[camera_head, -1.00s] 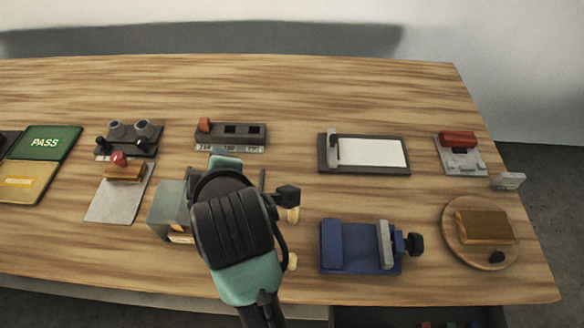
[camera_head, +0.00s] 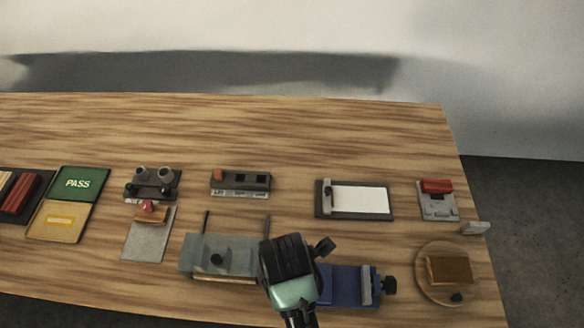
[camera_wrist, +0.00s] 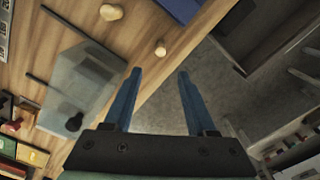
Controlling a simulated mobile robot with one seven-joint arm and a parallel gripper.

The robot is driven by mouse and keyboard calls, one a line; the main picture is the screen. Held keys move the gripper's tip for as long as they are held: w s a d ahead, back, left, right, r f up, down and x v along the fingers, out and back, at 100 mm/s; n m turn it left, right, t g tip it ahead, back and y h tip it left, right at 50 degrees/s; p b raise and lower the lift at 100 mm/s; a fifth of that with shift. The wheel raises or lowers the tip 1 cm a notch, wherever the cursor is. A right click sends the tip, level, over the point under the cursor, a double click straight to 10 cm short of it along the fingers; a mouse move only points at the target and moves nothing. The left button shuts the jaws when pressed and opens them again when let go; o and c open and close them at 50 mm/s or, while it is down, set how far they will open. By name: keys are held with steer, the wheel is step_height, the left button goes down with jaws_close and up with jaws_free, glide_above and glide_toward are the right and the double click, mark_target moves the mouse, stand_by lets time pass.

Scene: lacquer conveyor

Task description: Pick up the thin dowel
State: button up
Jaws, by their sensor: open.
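In the wrist view, two pale wooden pieces stand on the table. The smaller one, likely the thin dowel (camera_wrist: 161,48), is near the table edge, just above the space between my fingertips in the picture. The larger, thicker piece (camera_wrist: 112,12) is farther up and left. My gripper (camera_wrist: 159,72) is open and empty, its two blue fingers apart. How far the fingertips are from the smaller piece is hard to tell. In the head view my wrist hides my fingers and both wooden pieces.
A grey-green fixture (camera_head: 238,244) with a black knob and thin dark bars stands left of my wrist. A blue vise (camera_head: 341,288) is close on the right. A round board (camera_head: 427,289) lies farther right. The table's back strip is clear.

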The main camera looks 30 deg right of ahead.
steer(key=shift+d+f+p, duration=0.15)
steer(key=shift+f+p, duration=0.05)
steer(key=shift+f, duration=1.35)
steer(key=shift+d+f+p, duration=0.15)
steer(key=shift+f, duration=1.4)
steer(key=shift+d+f+p, duration=0.15)
steer(key=shift+f+p, duration=0.05)
steer(key=shift+f, duration=1.35)
jaws_close()
